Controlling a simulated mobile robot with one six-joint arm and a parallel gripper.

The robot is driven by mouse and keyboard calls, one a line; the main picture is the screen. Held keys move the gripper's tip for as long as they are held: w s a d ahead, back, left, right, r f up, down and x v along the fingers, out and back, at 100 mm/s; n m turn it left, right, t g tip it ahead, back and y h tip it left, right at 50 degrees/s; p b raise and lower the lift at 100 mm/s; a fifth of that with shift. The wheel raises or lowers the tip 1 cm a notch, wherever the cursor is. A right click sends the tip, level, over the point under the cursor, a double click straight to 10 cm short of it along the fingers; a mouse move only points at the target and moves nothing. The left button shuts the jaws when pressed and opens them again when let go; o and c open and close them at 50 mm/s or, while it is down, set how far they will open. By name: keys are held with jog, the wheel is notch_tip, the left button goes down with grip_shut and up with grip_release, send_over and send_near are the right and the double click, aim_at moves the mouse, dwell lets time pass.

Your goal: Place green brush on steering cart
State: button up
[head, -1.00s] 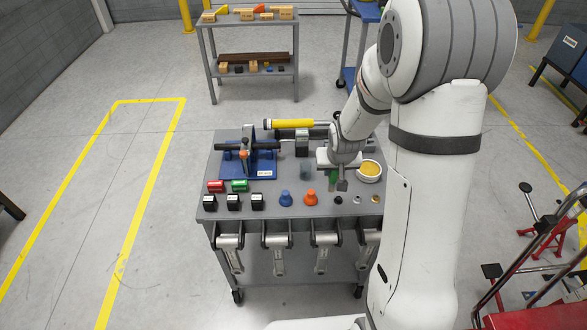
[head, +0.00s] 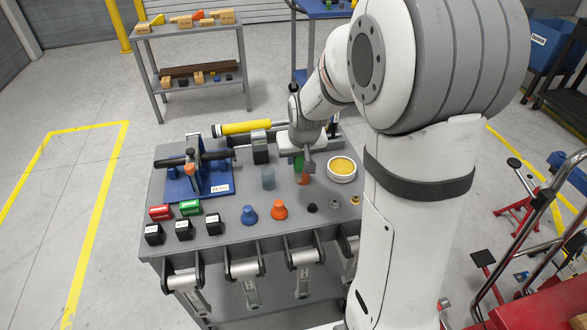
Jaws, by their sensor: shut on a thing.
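My gripper (head: 304,164) is over the right part of the grey workbench cart (head: 226,223), shut on a small green item, which I take to be the green brush (head: 299,162). The item is upright between the jaws and partly hidden by them. An orange-brown part shows below the green; I cannot tell whether it belongs to the brush or whether it touches the top. No label marks a steering cart; the grey cart carries a blue fixture (head: 215,187) with a dark bar.
A shelf (head: 197,82) stands behind.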

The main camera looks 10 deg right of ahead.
aim_at(297, 167)
jog(key=shift+a+f, duration=0.1)
jog(key=shift+f, duration=2.05)
jog(key=o, duration=1)
jog(key=shift+r, duration=0.15)
jog(key=shift+s+r, duration=0.1)
jog(key=shift+r, duration=0.2)
jog(key=v, duration=1.1)
jog(key=s, duration=0.6)
jog(key=s+g, duration=0.1)
jog(key=s, duration=0.5)
jog(key=s+r+g, duration=0.1)
jog(key=s, duration=0.6)
jog(key=shift+a+r, duration=0.1)
jog(key=shift+a, duration=0.05)
